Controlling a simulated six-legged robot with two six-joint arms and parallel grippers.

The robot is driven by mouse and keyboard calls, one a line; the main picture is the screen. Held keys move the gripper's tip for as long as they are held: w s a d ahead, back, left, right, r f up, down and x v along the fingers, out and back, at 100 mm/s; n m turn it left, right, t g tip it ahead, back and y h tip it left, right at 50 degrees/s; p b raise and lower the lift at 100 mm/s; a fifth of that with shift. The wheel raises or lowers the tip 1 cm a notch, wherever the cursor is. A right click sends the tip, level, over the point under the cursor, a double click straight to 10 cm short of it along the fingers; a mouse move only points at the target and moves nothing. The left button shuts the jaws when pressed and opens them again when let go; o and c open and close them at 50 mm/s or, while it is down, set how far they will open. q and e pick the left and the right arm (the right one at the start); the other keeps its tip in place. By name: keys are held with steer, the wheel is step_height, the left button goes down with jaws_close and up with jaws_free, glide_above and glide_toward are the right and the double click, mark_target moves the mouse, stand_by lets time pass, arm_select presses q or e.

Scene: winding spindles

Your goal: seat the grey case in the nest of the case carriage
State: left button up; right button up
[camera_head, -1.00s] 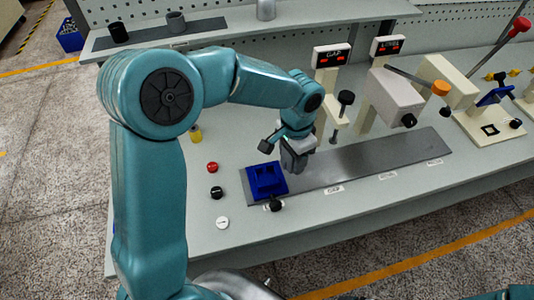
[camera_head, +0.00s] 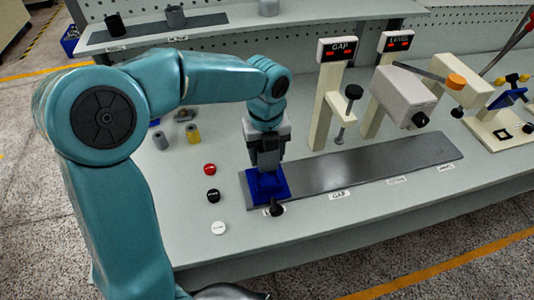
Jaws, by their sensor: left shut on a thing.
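The case carriage (camera_head: 280,196) is a blue block with a nest on its top, at the left end of the grey metal track. My left gripper (camera_head: 267,166) points straight down right over the carriage, its fingertips at the level of the nest. It is shut on the grey case, which is mostly hidden by the fingers and the carriage. I cannot tell whether the case touches the floor of the nest. My right gripper is not in view.
The track (camera_head: 370,165) runs right, clear, past the GAP post (camera_head: 325,110) and the LEVEL post with its grey box (camera_head: 402,95). A black knob (camera_head: 277,210) stands at the carriage's front. Red, black and white buttons (camera_head: 213,196) lie left.

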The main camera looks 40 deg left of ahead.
arm_select(q)
steer(key=shift+d+f+b, duration=0.1)
steer(key=shift+f+b, duration=0.55)
steer(key=shift+f, duration=0.05)
step_height(320, 180, down, 4)
steer(key=b, duration=0.3)
steer(key=shift+r, duration=0.25)
steer(key=shift+p, duration=0.3)
stand_by(0.6)
steer(key=shift+f+b, duration=0.45)
steer(key=shift+f, duration=0.25)
stand_by(0.9)
steer(key=o, duration=1.1)
steer(key=shift+r, duration=0.1)
step_height(320, 180, up, 16)
steer(key=shift+r+p, duration=0.1)
steer(key=shift+p, duration=1)
